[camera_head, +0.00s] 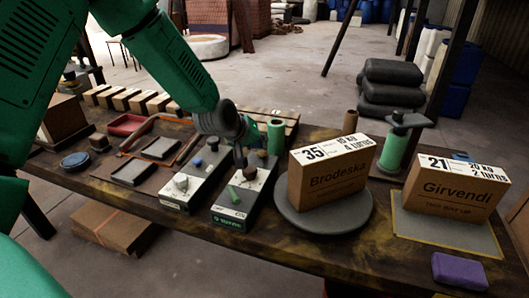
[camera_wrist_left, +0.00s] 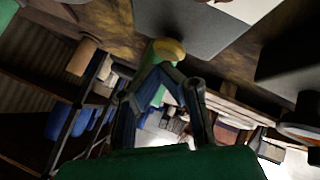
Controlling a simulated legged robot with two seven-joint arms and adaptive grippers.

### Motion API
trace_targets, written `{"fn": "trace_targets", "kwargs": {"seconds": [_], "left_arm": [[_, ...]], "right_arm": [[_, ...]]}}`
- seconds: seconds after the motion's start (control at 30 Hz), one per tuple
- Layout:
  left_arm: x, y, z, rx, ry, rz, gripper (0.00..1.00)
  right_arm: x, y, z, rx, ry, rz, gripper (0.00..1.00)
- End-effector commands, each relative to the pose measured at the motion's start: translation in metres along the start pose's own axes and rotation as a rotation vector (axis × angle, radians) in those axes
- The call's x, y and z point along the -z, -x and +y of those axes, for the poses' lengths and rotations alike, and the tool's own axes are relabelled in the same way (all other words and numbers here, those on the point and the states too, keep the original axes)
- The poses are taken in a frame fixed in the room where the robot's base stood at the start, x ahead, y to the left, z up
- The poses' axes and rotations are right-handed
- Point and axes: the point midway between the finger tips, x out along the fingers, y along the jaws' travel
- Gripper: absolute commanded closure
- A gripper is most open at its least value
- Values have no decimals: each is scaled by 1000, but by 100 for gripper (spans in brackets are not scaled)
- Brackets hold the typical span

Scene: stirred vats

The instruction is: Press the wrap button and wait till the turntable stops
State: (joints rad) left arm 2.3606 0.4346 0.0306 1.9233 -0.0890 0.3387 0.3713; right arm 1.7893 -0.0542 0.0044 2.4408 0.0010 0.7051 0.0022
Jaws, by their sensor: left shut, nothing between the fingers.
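My left gripper (camera_head: 241,160) comes down from the upper left, shut and empty, its fingertips over the back of the right-hand control box (camera_head: 236,213). I cannot tell if it touches the box. The wrap button's label is not readable. The round grey turntable (camera_head: 300,220) carries a carton marked Brodeska (camera_head: 335,182). In the wrist view the shut fingers (camera_wrist_left: 160,72) overlap a green cylinder.
A second carton marked Girvendl (camera_head: 450,192) stands on a grey mat (camera_head: 440,235) at the right. A green film roll (camera_head: 394,153) stands behind. A purple block (camera_head: 459,271) lies at the front right edge. Trays and small blocks fill the table's left.

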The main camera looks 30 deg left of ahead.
Motion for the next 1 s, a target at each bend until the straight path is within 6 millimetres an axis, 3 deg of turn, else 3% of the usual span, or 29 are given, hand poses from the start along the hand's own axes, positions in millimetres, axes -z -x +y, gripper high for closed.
{"fn": "trace_targets", "kwargs": {"seconds": [1.0], "left_arm": [[-7,-7,-5,-1,1,-6,100]], "right_arm": [[0,-4,0,0,0,0,60]]}}
